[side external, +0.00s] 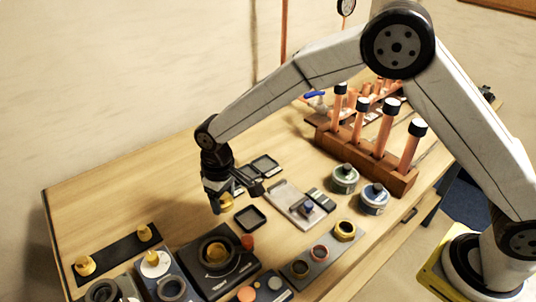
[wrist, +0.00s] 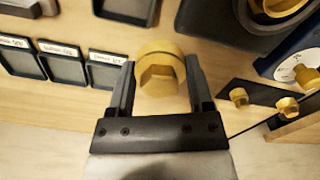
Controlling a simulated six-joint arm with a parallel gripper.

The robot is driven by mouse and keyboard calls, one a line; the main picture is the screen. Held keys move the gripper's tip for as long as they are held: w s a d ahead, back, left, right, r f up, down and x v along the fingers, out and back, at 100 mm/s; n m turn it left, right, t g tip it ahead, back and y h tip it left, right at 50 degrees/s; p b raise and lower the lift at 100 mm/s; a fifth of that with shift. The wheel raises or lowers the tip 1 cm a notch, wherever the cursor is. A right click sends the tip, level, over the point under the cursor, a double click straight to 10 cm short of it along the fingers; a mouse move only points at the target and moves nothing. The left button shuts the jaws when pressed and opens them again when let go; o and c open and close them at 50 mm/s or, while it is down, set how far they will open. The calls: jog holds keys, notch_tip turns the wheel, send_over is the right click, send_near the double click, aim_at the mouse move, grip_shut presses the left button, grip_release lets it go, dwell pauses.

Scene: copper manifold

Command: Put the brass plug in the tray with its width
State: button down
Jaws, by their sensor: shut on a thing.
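A brass plug (wrist: 158,72) with a hex head is between the two fingers of my gripper (wrist: 160,90) in the wrist view. My gripper is shut on it. In the side view my gripper (side external: 220,205) points down over the table, and the brass plug (side external: 227,200) shows partly behind a finger. Small dark square trays with white labels lie in a row left of my gripper in the wrist view: a left one (wrist: 24,68), a middle one (wrist: 62,76) and a right one (wrist: 104,82). The label writing is too small to read. Another dark tray (side external: 251,218) lies right of my gripper in the side view.
A black strip (side external: 118,256) with brass fittings lies at the front left. A black fixture (side external: 240,262) with a round socket stands in front of my gripper. A grey board (side external: 292,203), two tins (side external: 344,178) (side external: 374,198) and a wooden rack (side external: 360,160) of copper tubes stand to the right.

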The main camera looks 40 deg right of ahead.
aim_at(221, 217)
jog(key=shift+w+a+f, duration=0.2)
jog(key=shift+w+f, duration=0.45)
jog(key=shift+f, duration=0.05)
jog(key=shift+f, duration=0.1)
jog(key=shift+w+a+f, duration=0.1)
jog(key=shift+w+f, duration=0.15)
jog(key=shift+f, duration=1.5)
jog(key=shift+f, duration=0.1)
grip_release()
notch_tip(221, 217, up, 12)
jog(key=shift+r, duration=0.1)
